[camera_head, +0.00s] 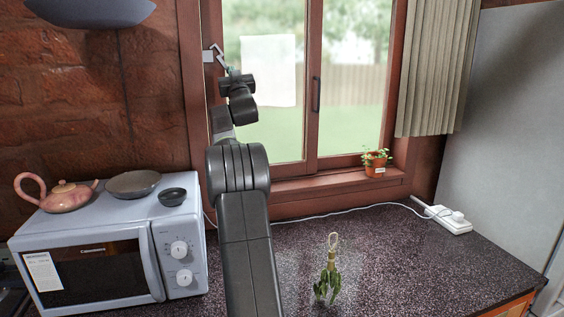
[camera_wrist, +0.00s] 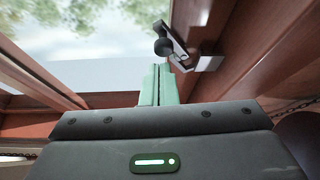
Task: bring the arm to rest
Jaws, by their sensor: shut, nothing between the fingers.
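My arm rises in front of the window, and my gripper (camera_head: 229,70) is at the upper left of the window frame in the head view. In the wrist view its two green fingers (camera_wrist: 160,84) are together with nothing held between them. A metal latch with a dark round knob (camera_wrist: 175,46) is just beyond the fingertips in the wrist view. The same latch (camera_head: 214,54) shows at the window's left post in the head view. I cannot tell whether the fingertips touch it.
A white microwave (camera_head: 110,250) stands at the left, with a pink teapot (camera_head: 66,196), a pan (camera_head: 133,183) and a small dark bowl (camera_head: 172,197) on top. A potted plant (camera_head: 375,163) sits on the sill. A herb bunch (camera_head: 329,278) and a power strip (camera_head: 450,220) are on the dark counter.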

